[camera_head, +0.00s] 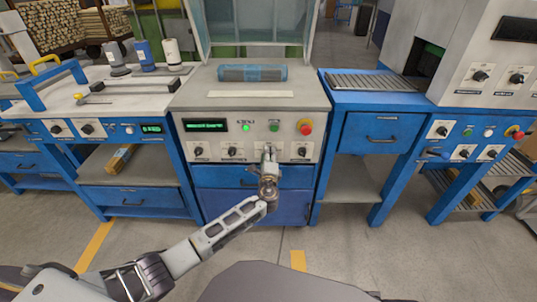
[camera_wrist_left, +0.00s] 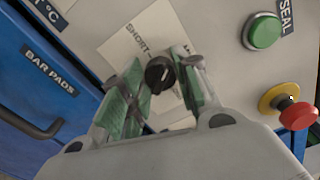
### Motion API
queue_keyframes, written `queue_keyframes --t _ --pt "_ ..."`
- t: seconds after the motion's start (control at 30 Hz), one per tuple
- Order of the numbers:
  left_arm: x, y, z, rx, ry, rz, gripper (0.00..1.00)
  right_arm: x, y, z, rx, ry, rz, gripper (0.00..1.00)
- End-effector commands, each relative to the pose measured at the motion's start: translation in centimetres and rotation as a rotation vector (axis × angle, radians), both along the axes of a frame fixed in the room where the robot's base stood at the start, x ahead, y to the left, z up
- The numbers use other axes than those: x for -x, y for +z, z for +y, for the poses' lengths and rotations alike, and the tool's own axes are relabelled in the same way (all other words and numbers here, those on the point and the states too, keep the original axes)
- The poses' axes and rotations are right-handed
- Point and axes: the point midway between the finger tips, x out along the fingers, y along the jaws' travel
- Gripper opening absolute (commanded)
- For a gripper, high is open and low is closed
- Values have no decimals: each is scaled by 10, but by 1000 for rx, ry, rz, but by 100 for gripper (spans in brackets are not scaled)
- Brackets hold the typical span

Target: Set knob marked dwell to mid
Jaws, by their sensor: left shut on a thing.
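My left gripper (camera_head: 269,158) is at the front panel of the middle machine (camera_head: 250,165), over the third knob from the left in its lower row. In the left wrist view, the left gripper (camera_wrist_left: 160,75) has its green-padded fingers on either side of a black round knob (camera_wrist_left: 159,72) and is shut on it. A pale plate (camera_wrist_left: 150,38) behind the knob carries the word "SHORT"; the rest of its lettering is hidden by the fingers. The word "dwell" and the exact pointer direction cannot be read. My right gripper is not in view.
Other black knobs (camera_head: 198,151) (camera_head: 303,151) flank the held one. Above are a green display (camera_head: 206,126), a green button (camera_head: 275,126) and a red emergency stop (camera_head: 306,127). Blue drawers (camera_head: 253,205) lie below. Blue workbenches stand left and right.

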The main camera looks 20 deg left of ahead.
Motion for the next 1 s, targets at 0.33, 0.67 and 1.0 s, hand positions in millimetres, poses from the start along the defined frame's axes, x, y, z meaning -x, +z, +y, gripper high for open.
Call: queue_keyframes --t 0.33,0.67,1.0 --pt "1 2 -1 -257 -1 79 7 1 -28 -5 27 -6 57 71" --pt "0 1 -1 -491 -1 144 7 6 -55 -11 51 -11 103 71" --pt "0 0 -1 -578 -2 169 7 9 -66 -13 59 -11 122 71"
